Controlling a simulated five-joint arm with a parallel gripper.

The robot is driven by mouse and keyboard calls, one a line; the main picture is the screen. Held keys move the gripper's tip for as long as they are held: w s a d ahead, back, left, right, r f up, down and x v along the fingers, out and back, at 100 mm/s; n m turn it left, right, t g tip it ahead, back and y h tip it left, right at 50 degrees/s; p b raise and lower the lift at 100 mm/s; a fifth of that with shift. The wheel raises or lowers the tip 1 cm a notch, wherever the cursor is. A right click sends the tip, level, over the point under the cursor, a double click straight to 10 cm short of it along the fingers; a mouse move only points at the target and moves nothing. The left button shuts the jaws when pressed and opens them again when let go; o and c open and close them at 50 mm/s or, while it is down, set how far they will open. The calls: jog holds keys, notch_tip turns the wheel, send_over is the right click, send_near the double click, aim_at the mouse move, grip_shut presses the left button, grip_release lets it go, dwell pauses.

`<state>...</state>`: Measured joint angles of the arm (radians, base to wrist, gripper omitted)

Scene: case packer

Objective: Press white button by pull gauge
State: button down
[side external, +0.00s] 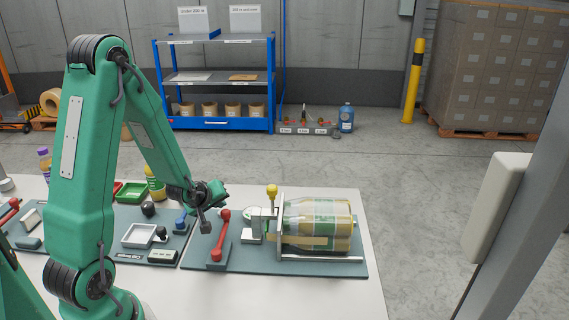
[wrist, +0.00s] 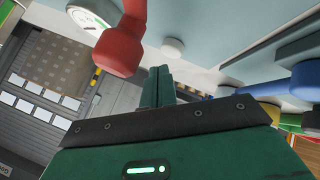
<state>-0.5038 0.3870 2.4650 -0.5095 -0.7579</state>
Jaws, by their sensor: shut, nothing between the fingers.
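The pull gauge shows in the side view as a grey stand with a round white dial (side external: 252,212) and a yellow knob (side external: 272,190). The dial (wrist: 90,18) is at the top left of the wrist view. A small pale round button (side external: 251,237) appears low in front of the gauge; a white round button (wrist: 173,46) shows just beyond my fingertips in the wrist view. My gripper (side external: 221,190) is shut and empty, raised above the panel left of the gauge. Its green fingers (wrist: 158,85) are together, apparently clear of the button.
A red-handled lever (side external: 221,235) stands below my gripper; its red knob (wrist: 120,50) is close beside the fingers. Wrapped bottles (side external: 315,222) lie right of the gauge. A white tray (side external: 139,235) and small knobs are on the left panel.

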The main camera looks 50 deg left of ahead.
jog(key=shift+r, duration=2.5)
jog(key=d+r+m, duration=0.1)
jog(key=d+r, duration=0.1)
jog(key=d+r+m+h, duration=0.1)
jog(key=d+r, duration=0.1)
jog(key=d+r+m, duration=0.2)
jog(key=d, duration=0.1)
jog(key=shift+s+r+h, duration=0.15)
jog(key=shift+s+h, duration=0.15)
jog(key=shift+s, duration=0.1)
jog(key=s+d+r+m+g+h, duration=0.2)
jog(key=s+d+r+m, duration=0.8)
jog(key=s+d, duration=0.3)
jog(key=shift+s+d+h, duration=0.25)
jog(key=shift+s+h, duration=0.15)
jog(key=shift+s, duration=0.1)
jog(key=shift+w+r, duration=0.1)
